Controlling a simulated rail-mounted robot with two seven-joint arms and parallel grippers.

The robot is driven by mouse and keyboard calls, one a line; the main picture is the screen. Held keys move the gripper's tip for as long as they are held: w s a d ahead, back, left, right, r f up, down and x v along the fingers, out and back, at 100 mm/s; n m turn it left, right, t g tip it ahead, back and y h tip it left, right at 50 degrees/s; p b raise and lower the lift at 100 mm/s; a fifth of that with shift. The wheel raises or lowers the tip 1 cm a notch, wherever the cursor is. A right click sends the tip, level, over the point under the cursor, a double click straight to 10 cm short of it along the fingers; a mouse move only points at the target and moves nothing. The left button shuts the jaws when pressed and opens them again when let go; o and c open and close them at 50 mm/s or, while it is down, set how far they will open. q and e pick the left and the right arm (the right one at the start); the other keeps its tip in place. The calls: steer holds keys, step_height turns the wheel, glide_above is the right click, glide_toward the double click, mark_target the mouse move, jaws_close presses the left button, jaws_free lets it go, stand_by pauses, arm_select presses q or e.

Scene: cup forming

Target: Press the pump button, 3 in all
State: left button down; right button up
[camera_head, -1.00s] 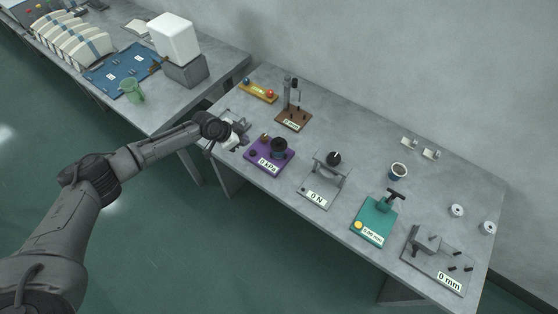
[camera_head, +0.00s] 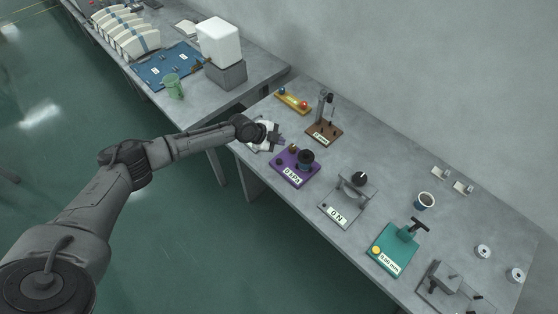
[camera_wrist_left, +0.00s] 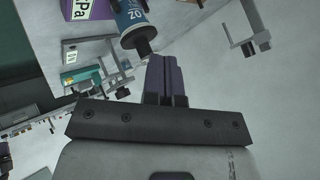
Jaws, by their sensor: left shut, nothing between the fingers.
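The pump device has a purple base (camera_head: 290,173) with a kPa readout label (camera_head: 293,177) and a dark upright cylinder (camera_head: 306,158) on it. A brass-coloured part and a dark knob (camera_head: 280,161) sit at its left end. I cannot tell for sure which part is the button. My left gripper (camera_head: 281,141) is shut and empty, just behind the left end of the purple base. In the left wrist view its closed fingers (camera_wrist_left: 166,72) lie beside a blue cylinder marked 20 (camera_wrist_left: 131,18) with a black end; contact cannot be told. My right gripper is not in view.
A brown-based stand (camera_head: 324,132) and a yellow holder (camera_head: 292,101) are behind the pump. A blue cup (camera_head: 426,201) is farther right. Bare table lies between them.

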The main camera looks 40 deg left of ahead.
arm_select(q)
steer(key=shift+f, duration=0.2)
steer(key=b, duration=0.5)
glide_above(279, 162)
step_height(279, 162, down, 8)
steer(key=shift+r, duration=0.2)
steer(key=shift+f+b, duration=0.45)
steer(key=shift+b, duration=0.3)
stand_by(0.4)
stand_by(0.7)
steer(key=shift+f, duration=0.1)
